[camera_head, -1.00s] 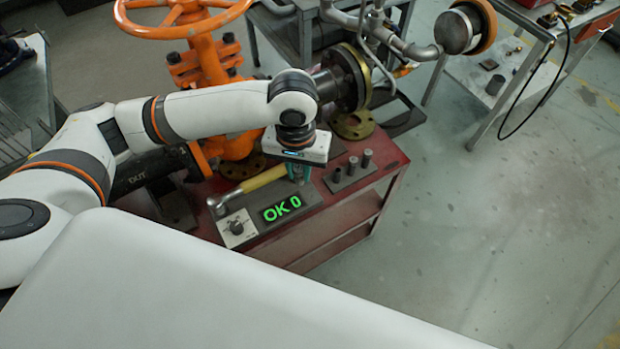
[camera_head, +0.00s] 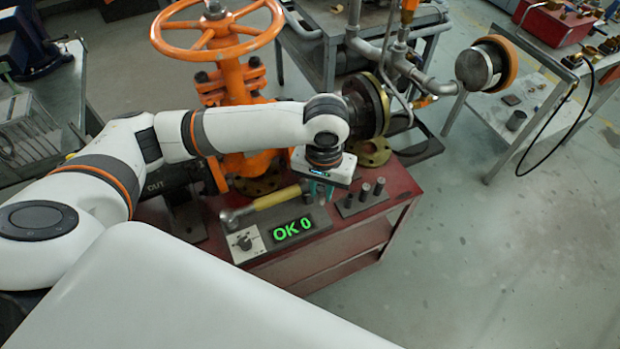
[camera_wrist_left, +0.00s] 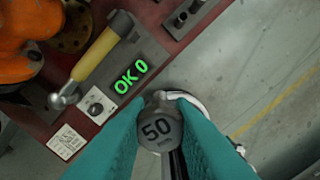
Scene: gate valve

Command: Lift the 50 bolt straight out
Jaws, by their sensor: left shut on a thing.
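The 50 bolt (camera_wrist_left: 160,128) shows in the left wrist view as a grey round head marked "50", between the teal fingers of my left gripper (camera_wrist_left: 158,140). The gripper is shut on it. The bolt's lower end is hidden below its head. In the head view my left gripper (camera_head: 318,188) points down over the red cart, between the hammer and the bolt rack. The bolt itself cannot be made out clearly there. My right gripper is in neither view.
A rack with several dark bolts (camera_head: 364,189) stands right of the gripper. A hammer (camera_head: 275,198) and an "OK 0" display (camera_head: 294,230) lie close by. The orange valve (camera_head: 232,85) and a flanged pipe (camera_head: 370,105) rise behind. Open floor lies to the right.

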